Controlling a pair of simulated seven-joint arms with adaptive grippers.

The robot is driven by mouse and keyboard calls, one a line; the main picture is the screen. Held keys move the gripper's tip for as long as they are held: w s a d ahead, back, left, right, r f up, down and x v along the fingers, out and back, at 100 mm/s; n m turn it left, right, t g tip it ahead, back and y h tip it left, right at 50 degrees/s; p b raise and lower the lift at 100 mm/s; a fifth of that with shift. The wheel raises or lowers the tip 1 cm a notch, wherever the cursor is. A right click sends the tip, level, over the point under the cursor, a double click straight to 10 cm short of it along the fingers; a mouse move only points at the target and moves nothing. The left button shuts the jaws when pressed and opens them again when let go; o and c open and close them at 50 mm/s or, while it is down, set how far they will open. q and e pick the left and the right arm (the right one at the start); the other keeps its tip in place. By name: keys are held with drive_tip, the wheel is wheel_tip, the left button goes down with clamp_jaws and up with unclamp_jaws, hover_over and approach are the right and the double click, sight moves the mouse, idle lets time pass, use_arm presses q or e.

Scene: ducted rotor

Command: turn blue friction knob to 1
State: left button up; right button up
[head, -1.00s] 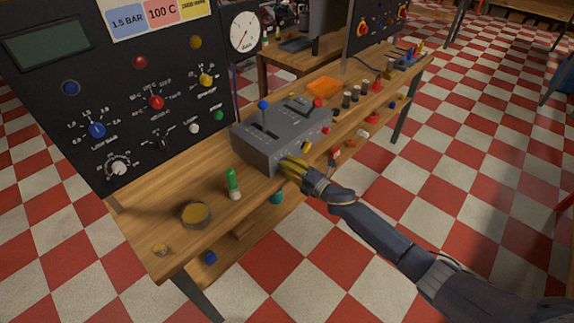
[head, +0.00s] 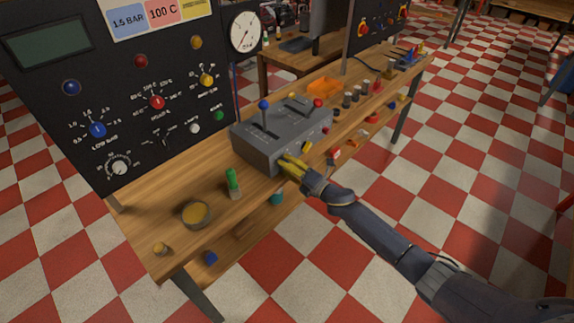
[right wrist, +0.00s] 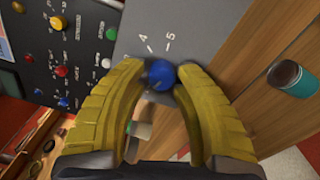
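The blue friction knob (right wrist: 162,74) sits on the front face of the grey lever console (head: 262,149), close to the printed marks 4 and 5. Its pointer cannot be made out. My right gripper (right wrist: 160,76) has its two yellow fingertips on either side of the knob, close against it, and appears shut on it. In the head view the right gripper (head: 287,164) is at the console's lower front edge and hides the knob. My left gripper is not in view.
A black panel (head: 150,60) with another blue knob (head: 97,130) stands behind the workbench (head: 150,240). A green-topped peg (head: 233,183) and a round dish (head: 196,214) stand left of the console.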

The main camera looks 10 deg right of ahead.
drive_tip(key=o, duration=0.3)
drive_tip(key=shift+d, duration=0.1)
drive_tip(key=shift+o, duration=0.2)
drive_tip(key=shift+d+f, duration=0.1)
